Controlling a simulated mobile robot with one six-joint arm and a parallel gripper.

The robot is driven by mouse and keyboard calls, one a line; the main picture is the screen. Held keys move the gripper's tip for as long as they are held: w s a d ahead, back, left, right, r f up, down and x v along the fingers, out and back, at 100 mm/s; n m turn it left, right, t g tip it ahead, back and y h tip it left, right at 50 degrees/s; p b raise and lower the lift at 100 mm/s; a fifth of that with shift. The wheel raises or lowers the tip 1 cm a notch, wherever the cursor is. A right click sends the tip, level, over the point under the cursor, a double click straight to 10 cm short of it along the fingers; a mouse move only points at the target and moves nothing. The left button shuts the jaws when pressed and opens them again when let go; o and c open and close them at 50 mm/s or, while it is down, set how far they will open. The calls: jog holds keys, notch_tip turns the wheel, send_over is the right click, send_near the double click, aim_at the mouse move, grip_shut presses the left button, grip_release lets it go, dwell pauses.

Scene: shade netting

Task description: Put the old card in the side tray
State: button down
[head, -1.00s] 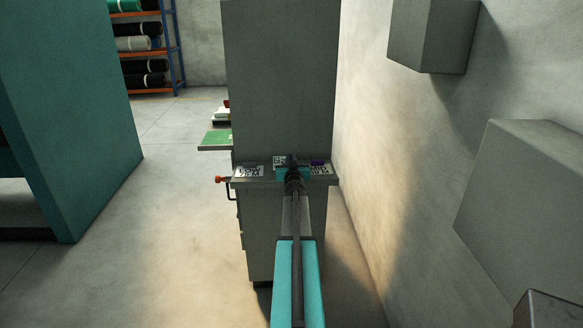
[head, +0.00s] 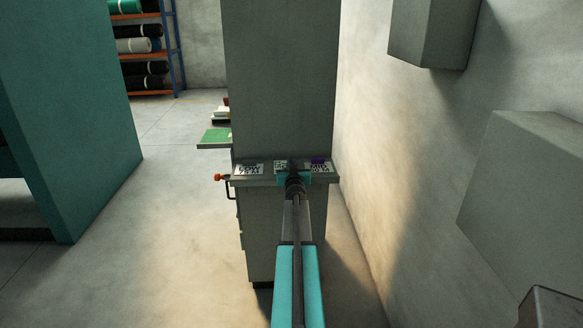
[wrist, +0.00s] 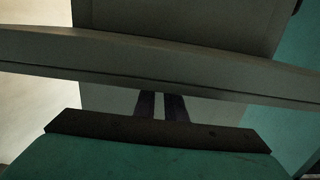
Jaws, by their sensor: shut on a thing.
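Several black-and-white patterned cards lie along a narrow grey ledge (head: 265,182) on the cabinet front in the head view: a left card (head: 249,170), a middle card (head: 280,165) and a right card (head: 320,168). I cannot tell by marking which is the old one. My gripper (head: 292,165) is at the ledge, beside and partly over the middle card. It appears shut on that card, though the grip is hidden. In the wrist view my dark fingers (wrist: 160,106) are close together below the ledge edge (wrist: 160,65). I cannot pick out a side tray for certain.
A green flat surface (head: 215,136) juts out left of the tall grey cabinet (head: 282,80). Grey wall boxes (head: 525,190) stand at right. Open floor (head: 170,200) lies left.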

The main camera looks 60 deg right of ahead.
jog(key=shift+f, duration=0.2)
jog(key=c, duration=1.8)
grip_release()
jog(key=shift+r, duration=0.25)
jog(key=shift+v, duration=6.05)
jog(key=shift+f, duration=0.1)
